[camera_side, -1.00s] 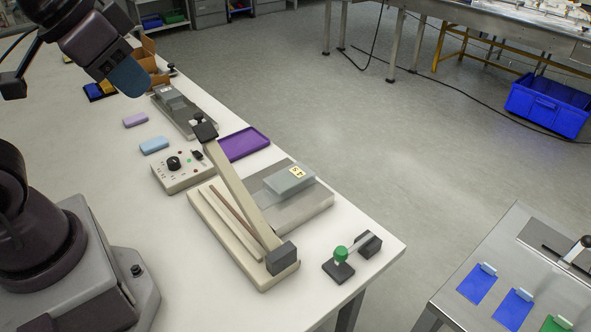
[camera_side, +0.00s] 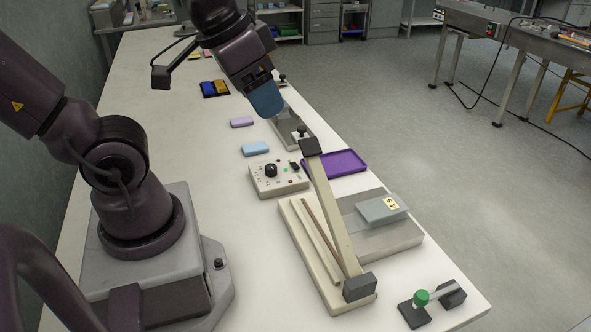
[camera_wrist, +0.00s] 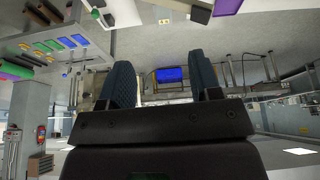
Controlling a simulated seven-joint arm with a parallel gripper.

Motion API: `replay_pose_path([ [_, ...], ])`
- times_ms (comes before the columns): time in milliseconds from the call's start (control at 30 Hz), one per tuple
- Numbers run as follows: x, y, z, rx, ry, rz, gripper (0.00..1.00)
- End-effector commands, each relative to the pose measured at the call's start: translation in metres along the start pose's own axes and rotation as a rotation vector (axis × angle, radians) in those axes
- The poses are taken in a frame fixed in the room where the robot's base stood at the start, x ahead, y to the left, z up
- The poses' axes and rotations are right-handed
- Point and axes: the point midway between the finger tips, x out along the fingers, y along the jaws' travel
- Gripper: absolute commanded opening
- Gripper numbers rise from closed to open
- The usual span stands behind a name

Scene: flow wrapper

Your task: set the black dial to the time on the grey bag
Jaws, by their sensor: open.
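The black dial (camera_side: 271,170) stands on top of a beige control box (camera_side: 279,183) with printed marks around it, left of the purple tray in the side view. The grey bag (camera_side: 378,210) lies on a grey plate beside the sealer arm. It carries a pale yellow label (camera_side: 390,203) with dark characters, seen at an angle and too small to read surely. My gripper (camera_side: 267,102) hangs above the table, behind the control box and apart from it. In the wrist view my gripper (camera_wrist: 166,88) has its two blue fingers spread with nothing between them.
The sealer with its long beige arm (camera_side: 327,210) stands right of the box. A purple tray (camera_side: 336,163), a light blue block (camera_side: 255,149) and a lilac block (camera_side: 241,122) lie near. A green-knobbed device (camera_side: 421,298) sits at the front corner.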

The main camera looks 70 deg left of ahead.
Motion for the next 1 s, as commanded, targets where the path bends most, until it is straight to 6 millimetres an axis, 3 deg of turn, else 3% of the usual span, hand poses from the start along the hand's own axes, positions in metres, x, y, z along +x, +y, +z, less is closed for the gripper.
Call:
replay_pose_path([
  [133,0.031,-0.028,-0.008,-0.153,-0.151,-0.016,0.58],
  [267,0.063,-0.06,-0.016,-0.435,-0.258,-0.041,0.58],
  [467,0.117,-0.121,-0.017,-1.022,-0.373,-0.153,0.58],
  [700,0.182,-0.206,0.004,-1.888,-0.364,-0.423,0.58],
  [833,0.196,-0.23,0.001,-2.245,-0.259,-0.515,0.58],
  [1000,0.195,-0.236,-0.011,-2.51,-0.152,-0.533,0.58],
])
